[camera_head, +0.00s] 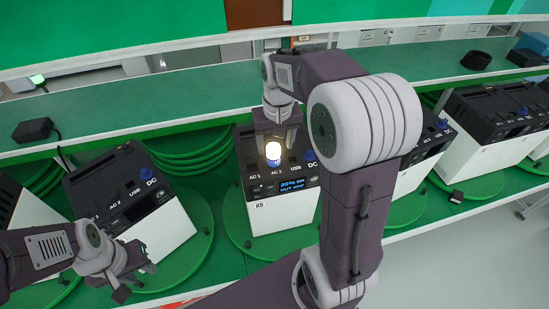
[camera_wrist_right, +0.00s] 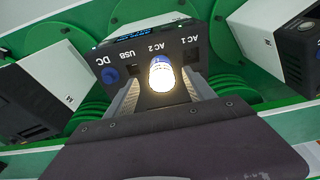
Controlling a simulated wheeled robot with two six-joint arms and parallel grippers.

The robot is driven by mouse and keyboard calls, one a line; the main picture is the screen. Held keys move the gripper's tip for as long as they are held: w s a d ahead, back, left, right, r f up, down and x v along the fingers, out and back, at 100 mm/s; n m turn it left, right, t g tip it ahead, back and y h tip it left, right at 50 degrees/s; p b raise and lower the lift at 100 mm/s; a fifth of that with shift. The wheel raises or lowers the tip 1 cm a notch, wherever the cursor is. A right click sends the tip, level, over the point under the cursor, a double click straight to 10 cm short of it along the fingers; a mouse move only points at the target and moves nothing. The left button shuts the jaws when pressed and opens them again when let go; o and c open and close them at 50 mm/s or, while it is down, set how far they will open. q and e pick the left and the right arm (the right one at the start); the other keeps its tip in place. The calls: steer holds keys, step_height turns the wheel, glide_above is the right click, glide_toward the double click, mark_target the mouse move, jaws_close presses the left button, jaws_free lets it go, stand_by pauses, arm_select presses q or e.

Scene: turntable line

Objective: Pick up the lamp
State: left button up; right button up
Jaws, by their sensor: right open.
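The lamp (camera_head: 273,154) is a small lit bulb with a glowing white top and a blue base. It stands upright at the AC 2 socket on the black top panel of the middle power station (camera_head: 284,215). In the right wrist view the glowing lamp (camera_wrist_right: 161,74) shows between the two fingers. My right gripper (camera_head: 275,144) is open around the lamp, from above and behind; contact cannot be told. My left gripper (camera_head: 136,281) is open and empty at the lower left, beside another power station (camera_head: 164,245).
Several similar power stations stand on green turntables (camera_head: 205,225) along the line. A blue DC knob (camera_head: 310,155) is right of the lamp.

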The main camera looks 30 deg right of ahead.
mark_target(274, 148)
steer(key=shift+w+f+p, duration=0.6)
steer(key=shift+w+f, duration=0.25)
steer(key=shift+f, duration=0.25)
step_height(274, 148, down, 3)
steer(key=shift+r+p, duration=0.1)
steer(key=shift+p, duration=0.2)
steer(key=shift+s+d+f, duration=0.1)
steer(key=shift+s+f, duration=0.1)
steer(key=shift+s, duration=0.1)
steer(key=shift+w+f, duration=0.1)
steer(key=shift+w, duration=0.25)
jaws_close()
arm_select(q)
steer(key=shift+w+r, duration=0.45)
steer(key=shift+r, duration=0.3)
arm_select(e)
steer(key=shift+s, duration=0.1)
